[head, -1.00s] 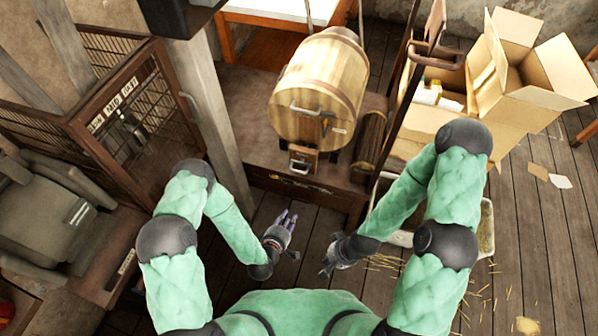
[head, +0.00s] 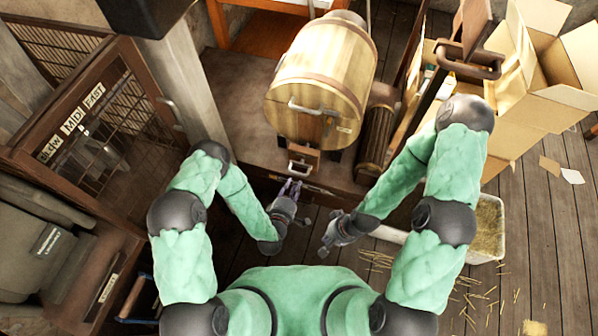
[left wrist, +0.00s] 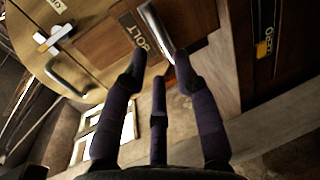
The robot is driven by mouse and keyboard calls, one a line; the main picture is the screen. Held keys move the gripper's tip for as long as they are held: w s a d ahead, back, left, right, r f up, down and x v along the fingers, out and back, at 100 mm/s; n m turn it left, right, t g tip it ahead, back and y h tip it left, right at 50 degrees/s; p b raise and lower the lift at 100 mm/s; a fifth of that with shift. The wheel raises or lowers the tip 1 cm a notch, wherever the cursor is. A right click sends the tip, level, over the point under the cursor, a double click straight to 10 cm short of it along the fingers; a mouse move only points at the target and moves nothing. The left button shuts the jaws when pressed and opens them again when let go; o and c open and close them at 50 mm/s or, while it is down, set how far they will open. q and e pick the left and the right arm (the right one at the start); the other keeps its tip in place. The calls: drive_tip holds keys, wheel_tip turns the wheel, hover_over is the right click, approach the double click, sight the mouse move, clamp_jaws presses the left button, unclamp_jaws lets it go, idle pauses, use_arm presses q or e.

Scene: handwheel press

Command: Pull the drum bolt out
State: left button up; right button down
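The wooden drum (head: 318,75) lies at the centre of the head view. Below it is the bolt, a brown block with a pale metal handle (head: 299,168). In the left wrist view the word BOLT is on the brown block (left wrist: 115,38), with the bolt's metal handle (left wrist: 152,24) beside it. My left gripper (head: 290,187) is just in front of the handle. In the left wrist view its dark fingers (left wrist: 161,65) are apart, with the handle's lower end between or just beyond the tips. My right gripper (head: 327,247) hangs lower, away from the drum; its fingers are too small to judge.
The drum's front has another metal handle (head: 306,108), also in the left wrist view (left wrist: 66,76). A slatted cage (head: 100,120) stands left, beside a grey post (head: 192,90). Open cardboard boxes (head: 540,95) and a straw tray (head: 489,228) are at right.

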sight(299, 174)
use_arm(q)
drive_tip(key=b+x, duration=0.2)
drive_tip(key=x, duration=0.5)
drive_tip(key=shift+w+d+f, duration=0.1)
drive_tip(key=shift+w, duration=0.1)
clamp_jaws()
